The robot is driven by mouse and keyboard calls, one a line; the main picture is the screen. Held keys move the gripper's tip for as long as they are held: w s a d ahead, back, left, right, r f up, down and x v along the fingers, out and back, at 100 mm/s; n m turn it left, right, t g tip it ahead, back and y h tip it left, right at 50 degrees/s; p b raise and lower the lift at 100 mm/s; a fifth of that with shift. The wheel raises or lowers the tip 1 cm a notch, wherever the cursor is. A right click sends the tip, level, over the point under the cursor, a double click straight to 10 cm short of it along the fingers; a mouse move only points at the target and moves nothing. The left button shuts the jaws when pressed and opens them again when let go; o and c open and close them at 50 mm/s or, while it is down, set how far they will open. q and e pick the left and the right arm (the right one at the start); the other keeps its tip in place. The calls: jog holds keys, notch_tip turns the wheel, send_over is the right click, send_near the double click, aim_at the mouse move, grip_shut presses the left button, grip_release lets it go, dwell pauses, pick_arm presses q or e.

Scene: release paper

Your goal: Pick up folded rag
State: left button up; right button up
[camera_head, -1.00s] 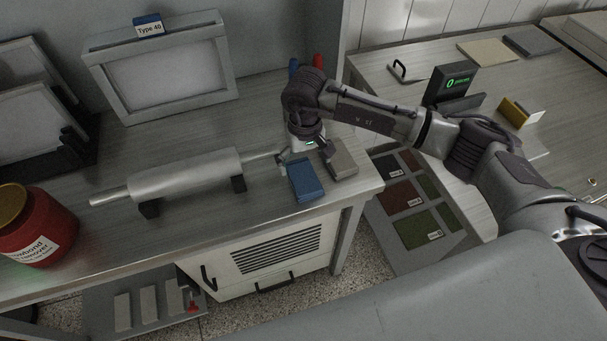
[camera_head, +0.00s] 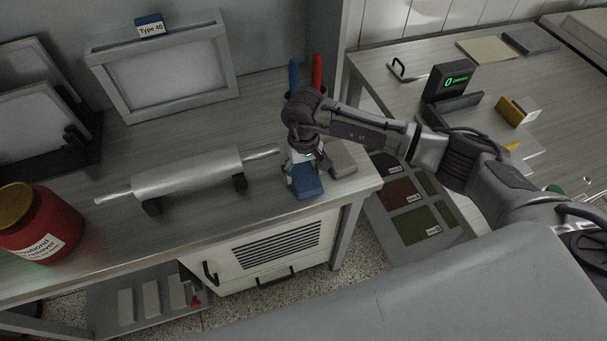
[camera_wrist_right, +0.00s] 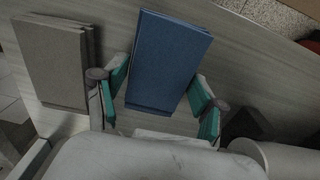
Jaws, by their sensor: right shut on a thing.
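The blue folded rag (camera_head: 308,185) lies near the front right corner of the left bench. In the right wrist view the blue folded rag (camera_wrist_right: 168,60) sits between the teal-padded fingers. My right gripper (camera_head: 302,168) is shut on its near part, with one finger at each side in the wrist view (camera_wrist_right: 158,92). A grey folded rag (camera_head: 342,157) lies just right of it, apart from the grip, and also shows in the wrist view (camera_wrist_right: 52,62). My left gripper is not in view.
A metal roller (camera_head: 190,172) lies left of the gripper on the bench. A red tub (camera_head: 40,225) stands at far left. Red (camera_head: 317,72) and blue (camera_head: 294,74) upright items stand behind the arm. A second bench with a scale (camera_head: 448,85) is at right.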

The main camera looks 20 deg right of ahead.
aim_at(305, 176)
jog(key=shift+r+b, duration=0.3)
jog(key=shift+r, duration=0.2)
jog(key=r, duration=0.1)
jog(key=s+r+b, duration=0.1)
jog(key=r, duration=0.1)
jog(key=shift+r+b, duration=0.2)
jog(key=shift+b, duration=0.1)
jog(key=s+r+b, duration=0.3)
jog(key=s+r, duration=0.3)
jog(key=s, duration=0.4)
jog(key=shift+s+a+r, duration=0.15)
jog(key=shift+s+r, duration=0.2)
